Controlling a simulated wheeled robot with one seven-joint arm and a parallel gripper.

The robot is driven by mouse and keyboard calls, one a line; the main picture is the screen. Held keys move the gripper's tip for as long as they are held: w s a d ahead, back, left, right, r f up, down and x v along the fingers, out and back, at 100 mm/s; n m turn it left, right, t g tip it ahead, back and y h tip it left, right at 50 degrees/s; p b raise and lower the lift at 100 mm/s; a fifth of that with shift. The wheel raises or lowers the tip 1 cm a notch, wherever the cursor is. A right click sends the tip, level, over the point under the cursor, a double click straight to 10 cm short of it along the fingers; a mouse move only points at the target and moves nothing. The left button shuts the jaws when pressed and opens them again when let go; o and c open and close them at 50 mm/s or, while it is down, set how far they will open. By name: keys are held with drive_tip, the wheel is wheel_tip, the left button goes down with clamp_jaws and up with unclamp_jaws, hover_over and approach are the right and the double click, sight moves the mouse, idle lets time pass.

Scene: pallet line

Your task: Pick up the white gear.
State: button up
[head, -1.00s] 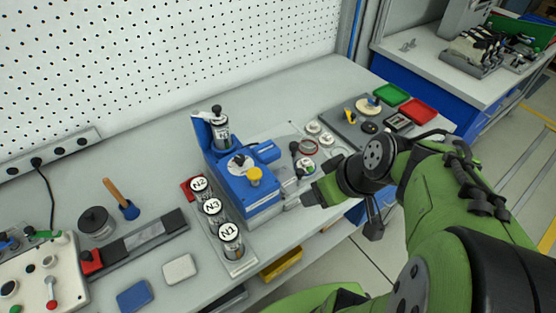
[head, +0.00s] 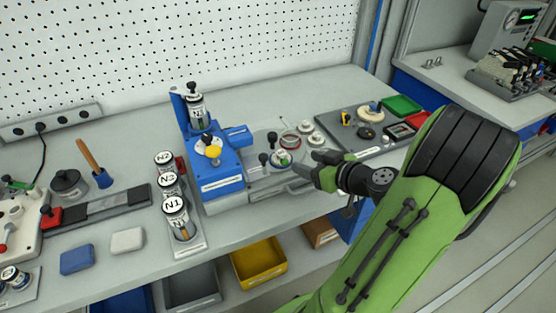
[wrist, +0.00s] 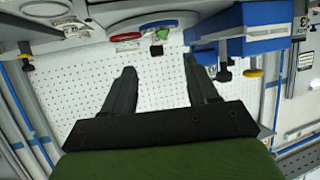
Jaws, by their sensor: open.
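Two small white round parts, one at the back (head: 305,127) and one nearer (head: 316,139), lie on the bench right of the blue machine in the head view. They are too small for me to see teeth, so I cannot tell which is the white gear. A cream disc (head: 370,108) lies on the dark tray further right. My gripper (head: 308,168) is in front of the bench parts, pointing left, apart from the white parts. In the wrist view my gripper (wrist: 158,70) is open, with nothing between its fingers.
The blue machine (head: 215,165) stands left of my gripper. The dark tray (head: 345,148) is to the right, with a green bin (head: 402,105) behind. Labelled canisters (head: 176,213) stand left. Yellow bin (head: 259,263) below.

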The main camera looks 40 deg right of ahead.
sight(283, 153)
drive_tip(key=x, duration=1)
drive_tip(key=shift+s+r, duration=0.1)
drive_tip(key=shift+s, duration=0.05)
drive_tip(key=shift+c, duration=0.6)
clamp_jaws()
